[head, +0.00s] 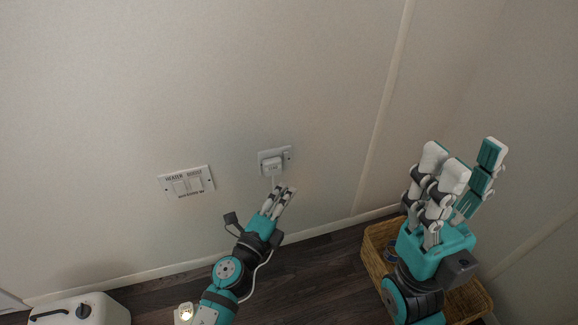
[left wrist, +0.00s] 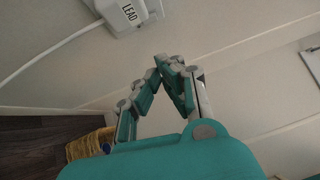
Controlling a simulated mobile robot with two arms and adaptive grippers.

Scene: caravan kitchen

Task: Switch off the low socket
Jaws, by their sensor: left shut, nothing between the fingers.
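The low socket (head: 263,156) is a small pale plate on the wall, with a white plug in its left part. A small rocker switch (head: 287,155) sits at its right side; I cannot tell its position. In the left wrist view the plug (left wrist: 118,12) reads "LEAD", and a white cable runs from it to the lower left. My left gripper (head: 286,188) is just below the socket in the head view, apart from it; its fingertips also show in the left wrist view (left wrist: 166,62), shut and empty. My right gripper (head: 463,162) is raised at the right, fingers apart and empty.
A wicker basket (head: 374,262) stands on the floor beneath my right gripper. A white container (head: 95,310) is at the lower left. The wall around the socket is clear.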

